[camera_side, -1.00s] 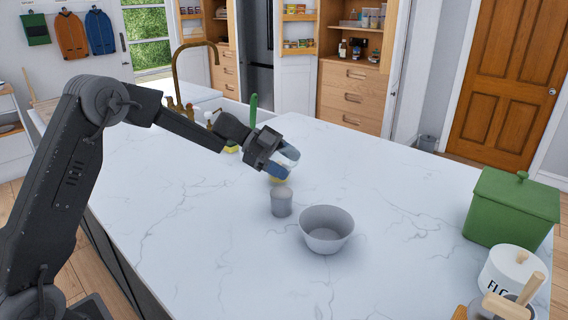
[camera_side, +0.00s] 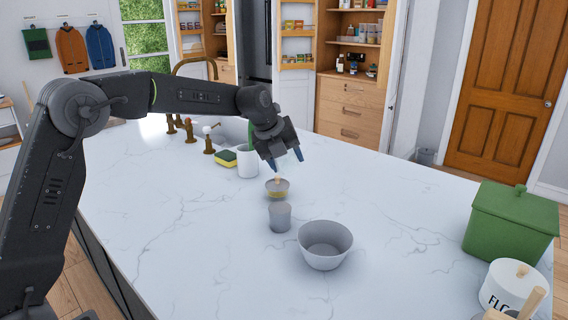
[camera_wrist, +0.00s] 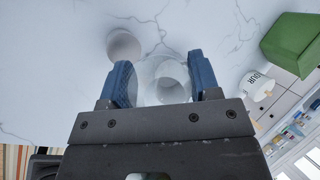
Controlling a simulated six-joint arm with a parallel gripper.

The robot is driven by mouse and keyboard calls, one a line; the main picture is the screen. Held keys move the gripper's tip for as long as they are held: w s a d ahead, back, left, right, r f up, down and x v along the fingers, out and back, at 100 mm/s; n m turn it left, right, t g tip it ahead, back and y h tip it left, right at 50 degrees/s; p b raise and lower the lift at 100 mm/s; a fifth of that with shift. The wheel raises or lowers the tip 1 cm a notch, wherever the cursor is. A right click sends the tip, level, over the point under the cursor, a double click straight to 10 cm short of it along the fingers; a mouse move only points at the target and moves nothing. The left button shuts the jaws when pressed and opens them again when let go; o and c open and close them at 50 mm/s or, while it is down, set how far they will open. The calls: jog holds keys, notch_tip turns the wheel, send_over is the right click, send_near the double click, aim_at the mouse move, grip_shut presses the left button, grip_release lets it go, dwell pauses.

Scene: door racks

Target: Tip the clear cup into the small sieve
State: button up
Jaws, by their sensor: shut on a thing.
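My gripper (camera_side: 285,162) points down over the far middle of the marble counter, its blue fingers apart. In the wrist view, a pale see-through cup (camera_wrist: 166,83) sits between the two fingers, with its round rim showing. The cup hardly shows in the side view, so its tilt and contents are unclear. A small grey vessel (camera_side: 280,217) stands in front of that. I cannot tell for sure which of these two is the sieve.
A larger grey bowl (camera_side: 325,246) stands nearest. A white mug (camera_side: 248,161) and a sponge (camera_side: 225,158) are by the sink, left of my gripper. A green box (camera_side: 510,225) and a flour canister (camera_side: 507,285) stand at the right. The counter between is clear.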

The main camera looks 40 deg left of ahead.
aim_at(293, 153)
jog(key=m+t+y, duration=0.1)
jog(key=d+r+m+t+y, duration=0.1)
jog(key=m, duration=0.1)
jog(key=r+m+t+y, duration=0.1)
jog(key=shift+d+t, duration=0.25)
jog(key=shift+t, duration=0.15)
jog(key=shift+s+d+r+m+t, duration=0.1)
jog(key=shift+s+d+m+t, duration=0.15)
jog(key=shift+m+t, duration=0.6)
jog(key=shift+s+d+r+m+t, duration=0.1)
jog(key=shift+s+d+m+t, duration=0.15)
jog(key=shift+m+t, duration=0.6)
jog(key=shift+r+t, duration=0.1)
jog(key=shift+t, duration=0.4)
jog(key=shift+s, duration=0.1)
jog(key=s+a+f+n+y, duration=0.1)
jog(key=s+a+f, duration=0.3)
jog(key=s+f, duration=0.7)
jog(key=shift+s+a+f+n+y, duration=0.2)
jog(key=shift+n+y, duration=0.1)
jog(key=shift+y, duration=0.4)
